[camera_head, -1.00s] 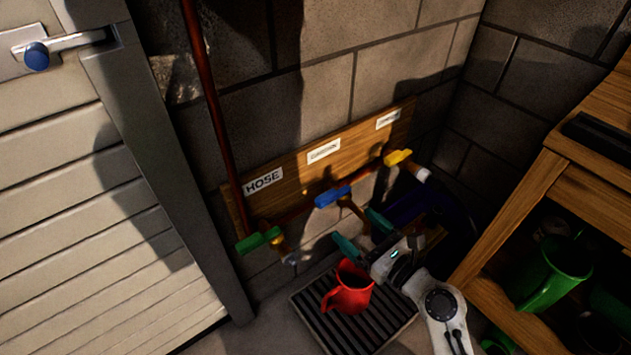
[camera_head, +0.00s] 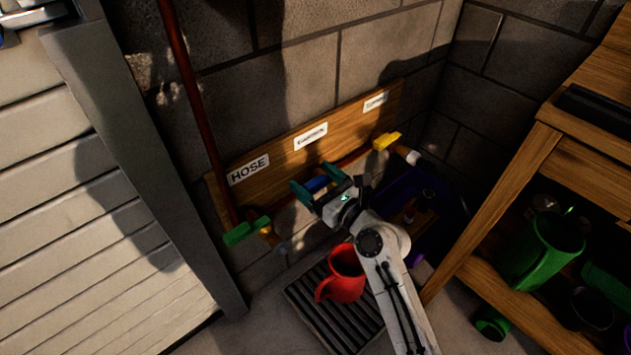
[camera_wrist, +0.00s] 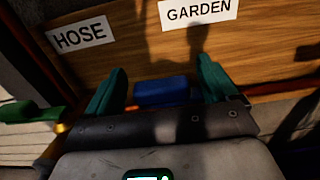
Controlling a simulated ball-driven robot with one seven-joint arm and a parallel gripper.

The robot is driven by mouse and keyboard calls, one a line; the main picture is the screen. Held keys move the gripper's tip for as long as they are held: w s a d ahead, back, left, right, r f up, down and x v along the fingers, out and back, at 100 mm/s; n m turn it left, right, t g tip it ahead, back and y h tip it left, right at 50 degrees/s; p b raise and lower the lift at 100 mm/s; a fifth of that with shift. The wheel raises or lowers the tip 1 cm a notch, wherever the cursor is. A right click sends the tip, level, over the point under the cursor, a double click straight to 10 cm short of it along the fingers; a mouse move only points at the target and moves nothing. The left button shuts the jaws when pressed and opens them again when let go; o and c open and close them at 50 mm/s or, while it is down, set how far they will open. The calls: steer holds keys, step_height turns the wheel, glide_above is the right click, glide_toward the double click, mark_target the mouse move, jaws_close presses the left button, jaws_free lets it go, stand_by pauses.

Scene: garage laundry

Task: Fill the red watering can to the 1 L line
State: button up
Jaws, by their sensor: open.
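The red watering can (camera_head: 346,270) stands upright on the dark floor grate, below the pipe with the taps. The blue tap handle (camera_head: 316,185) is under the GARDEN label. My gripper (camera_head: 309,189) is open, with its green fingers on either side of the blue handle. In the wrist view the blue handle (camera_wrist: 162,91) lies between the two fingers, and I cannot tell whether they touch it. My arm hides the blue tap's outlet. The level inside the can and any line on it cannot be made out.
A green handle (camera_head: 246,230) is at left under the HOSE label (camera_head: 248,170), and a yellow handle (camera_head: 386,140) is at right. A wooden shelf (camera_head: 527,180) with a green can (camera_head: 545,250) stands at right. A grey slatted door (camera_head: 80,220) is at left.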

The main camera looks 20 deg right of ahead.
steer(key=shift+c, duration=0.3)
steer(key=c, duration=1.4)
